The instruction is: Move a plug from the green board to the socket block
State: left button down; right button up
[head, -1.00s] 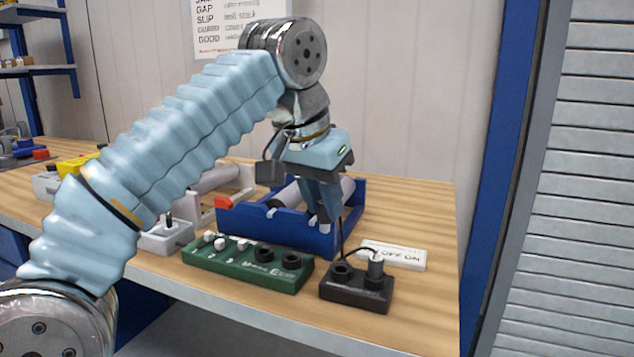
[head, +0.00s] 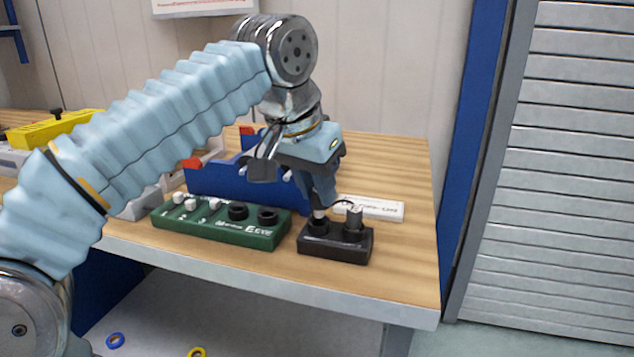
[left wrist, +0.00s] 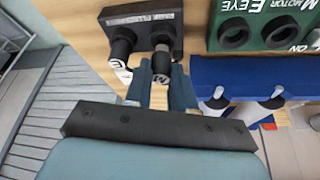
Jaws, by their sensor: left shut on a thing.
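The black socket block (head: 335,248) stands near the table's front edge, right of the green board (head: 215,230). In the left wrist view this plug, marked M (left wrist: 160,64), lines up with a socket of the block (left wrist: 140,14), between the fingertips (left wrist: 162,88). The green board's two black sockets look empty. My right gripper is not in view.
A blue holder (head: 215,183) stands close behind the green board and the gripper. A white labelled plate (head: 375,208) lies behind the block. The table is clear to the right.

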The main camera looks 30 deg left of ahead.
pick_arm(q)
jog(key=shift+f, duration=0.1)
jog(key=shift+f+b, duration=0.7)
jog(key=shift+f, duration=0.05)
jog(key=shift+f, duration=0.3)
dwell(0.4)
jog(key=c, duration=0.9)
grip_release()
jog(key=shift+o, duration=0.2)
jog(key=p+v, duration=0.3)
jog(key=v, duration=1)
jog(key=shift+r, duration=0.4)
jog(key=shift+s, duration=0.1)
